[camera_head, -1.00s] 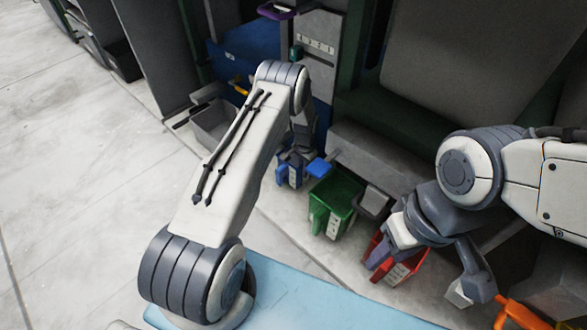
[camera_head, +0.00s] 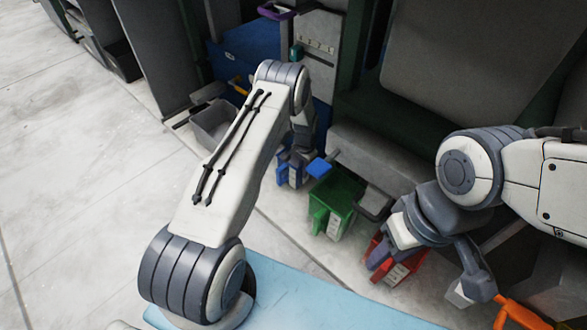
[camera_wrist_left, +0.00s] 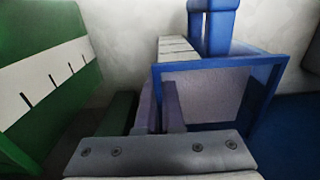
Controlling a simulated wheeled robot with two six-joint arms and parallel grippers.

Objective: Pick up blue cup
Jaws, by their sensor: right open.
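The blue cup (camera_head: 294,178) is a square container with a pale scale strip, small and partly hidden by my left arm in the head view. In the left wrist view its blue rim (camera_wrist_left: 220,62) and upright handle are close ahead. My left gripper (camera_wrist_left: 159,108) has its purple fingers at the cup's left wall, seemingly one on either side of it. Whether they press on the wall is not clear. My right gripper (camera_head: 381,257) is open at the red cup (camera_head: 405,268), with its fingertips partly hidden.
A green cup (camera_head: 345,192) stands between the blue and red cups, close to my left gripper. Grey press housing rises behind. A grey bin (camera_head: 212,125) is at the left, and an orange object (camera_head: 520,315) lies at the lower right. The pale floor at the left is clear.

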